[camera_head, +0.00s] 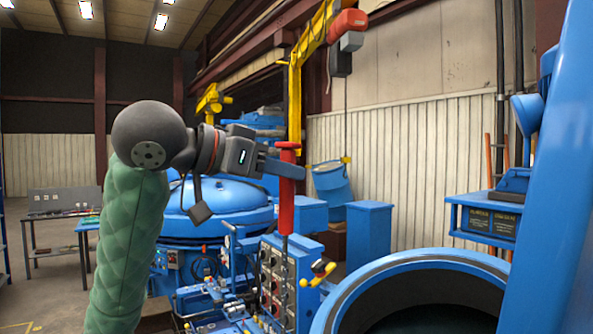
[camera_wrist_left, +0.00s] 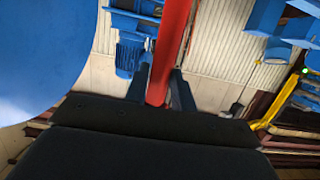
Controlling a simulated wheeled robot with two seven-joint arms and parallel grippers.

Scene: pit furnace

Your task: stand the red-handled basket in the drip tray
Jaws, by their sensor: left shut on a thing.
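My left gripper (camera_head: 288,169) is shut on the upright red handle (camera_head: 286,212), just below its wider top end. A thin dark rod runs down from the handle in front of the control panel. In the left wrist view the red handle (camera_wrist_left: 172,45) passes between the two fingers of the left gripper (camera_wrist_left: 160,88). I cannot make out the basket itself below the rod. I cannot pick out the drip tray in either view. My right gripper is not in view.
A large open blue furnace mouth (camera_head: 425,290) is at the lower right. A control panel (camera_head: 278,285) and a domed blue vessel (camera_head: 220,195) stand behind the arm. A blue shelf (camera_head: 488,218) is at the right, and a workbench (camera_head: 62,215) at the far left.

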